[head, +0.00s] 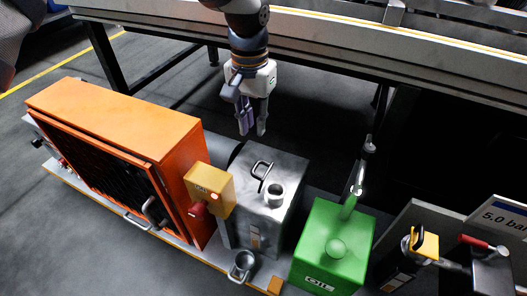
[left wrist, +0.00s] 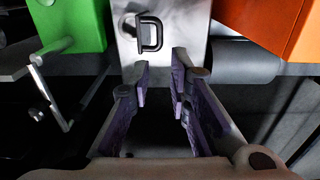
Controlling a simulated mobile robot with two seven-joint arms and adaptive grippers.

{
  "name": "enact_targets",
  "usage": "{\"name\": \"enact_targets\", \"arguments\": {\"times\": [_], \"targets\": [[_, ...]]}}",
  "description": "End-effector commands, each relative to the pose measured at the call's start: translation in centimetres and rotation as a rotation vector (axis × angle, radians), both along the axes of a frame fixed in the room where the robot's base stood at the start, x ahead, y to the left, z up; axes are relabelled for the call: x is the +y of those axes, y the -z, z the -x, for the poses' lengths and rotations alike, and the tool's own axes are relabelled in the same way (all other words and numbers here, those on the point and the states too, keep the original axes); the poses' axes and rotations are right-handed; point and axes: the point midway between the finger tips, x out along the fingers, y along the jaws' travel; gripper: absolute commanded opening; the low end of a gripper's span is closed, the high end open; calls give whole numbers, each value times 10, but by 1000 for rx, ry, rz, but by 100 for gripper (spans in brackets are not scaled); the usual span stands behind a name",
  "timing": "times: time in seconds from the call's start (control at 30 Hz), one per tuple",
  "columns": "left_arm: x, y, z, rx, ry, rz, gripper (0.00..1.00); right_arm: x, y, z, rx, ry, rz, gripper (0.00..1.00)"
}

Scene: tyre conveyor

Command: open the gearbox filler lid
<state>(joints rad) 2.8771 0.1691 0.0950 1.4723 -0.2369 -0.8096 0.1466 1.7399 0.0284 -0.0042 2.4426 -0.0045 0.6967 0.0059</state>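The grey metal gearbox (head: 287,222) stands between the orange housing and the green oil can. A bent bar handle (head: 262,172) sits on its top, beside a short round neck (head: 275,194). I cannot tell from here how the filler lid is set. My left gripper (head: 253,131) hangs above and behind the gearbox, apart from it, with a gap between its purple-padded fingers. In the left wrist view its open, empty fingers (left wrist: 162,62) point toward the gearbox top (left wrist: 187,25), and the handle (left wrist: 151,33) lies just beyond the tips. My right gripper is not in view.
The orange housing (head: 120,120) and a yellow box (head: 212,184) with a red knob stand left of the gearbox. The green oil can (head: 318,245) is on the right. A conveyor frame (head: 330,42) runs behind.

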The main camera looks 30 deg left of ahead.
Motion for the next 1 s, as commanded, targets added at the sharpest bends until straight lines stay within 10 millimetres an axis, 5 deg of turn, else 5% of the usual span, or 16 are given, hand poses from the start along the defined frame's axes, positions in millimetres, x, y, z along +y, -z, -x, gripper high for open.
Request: {"name": "enact_targets", "arguments": {"times": [0.13, 0.53, 0.93, 1.0], "targets": [[1, 12, 4, 20, -10, -2, 18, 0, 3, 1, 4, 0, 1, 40], [0, 106, 4, 19, -8, -1, 18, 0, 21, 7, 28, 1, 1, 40], [-1, 119, 3, 14, -7, -1, 18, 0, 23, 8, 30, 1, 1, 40], [-1, 119, 3, 14, -7, -1, 4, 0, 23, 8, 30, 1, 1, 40]]}}
